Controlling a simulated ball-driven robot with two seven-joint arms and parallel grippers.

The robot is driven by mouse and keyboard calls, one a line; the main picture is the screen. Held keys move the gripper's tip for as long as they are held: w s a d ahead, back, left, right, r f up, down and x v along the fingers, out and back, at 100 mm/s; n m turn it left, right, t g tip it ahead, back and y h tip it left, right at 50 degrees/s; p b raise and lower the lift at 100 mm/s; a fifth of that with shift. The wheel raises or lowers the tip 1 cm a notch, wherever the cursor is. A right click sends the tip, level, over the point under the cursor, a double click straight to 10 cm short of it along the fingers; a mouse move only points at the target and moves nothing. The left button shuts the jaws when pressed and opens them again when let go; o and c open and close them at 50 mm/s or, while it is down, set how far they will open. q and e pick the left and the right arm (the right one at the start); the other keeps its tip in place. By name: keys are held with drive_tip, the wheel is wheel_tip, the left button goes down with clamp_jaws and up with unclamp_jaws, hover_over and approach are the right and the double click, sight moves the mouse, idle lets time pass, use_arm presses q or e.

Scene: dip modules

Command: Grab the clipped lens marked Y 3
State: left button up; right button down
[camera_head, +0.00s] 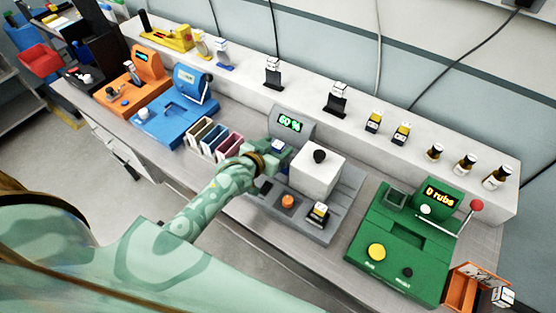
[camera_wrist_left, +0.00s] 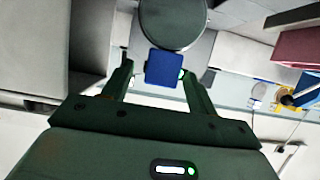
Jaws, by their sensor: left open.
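My left gripper (camera_head: 277,150) is open beside the white block with a black knob (camera_head: 318,173) on the grey machine (camera_head: 335,210). In the left wrist view my left gripper (camera_wrist_left: 158,80) has its two fingers apart, with a small blue square piece (camera_wrist_left: 165,69) between their tips. I cannot tell whether the fingers touch it. A grey disc (camera_wrist_left: 172,22) lies just beyond the blue piece. No marking Y 3 can be read. Small pieces with white labels stand on the shelf (camera_head: 374,121), and one stands on the grey machine's front (camera_head: 318,214).
A green machine (camera_head: 405,245) with a red-knobbed lever is on the right. Coloured slotted bins (camera_head: 213,138), a blue machine (camera_head: 177,108) and an orange machine (camera_head: 135,85) are on the left. An orange bin (camera_head: 462,290) is at the front right. Small bottles (camera_head: 465,163) stand on the shelf.

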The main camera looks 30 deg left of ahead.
use_arm(q)
drive_tip(key=shift+w+f, duration=0.3)
drive_tip(key=shift+w, duration=0.3)
drive_tip(key=shift+s, duration=0.1)
drive_tip(key=shift+c, duration=0.4)
clamp_jaws()
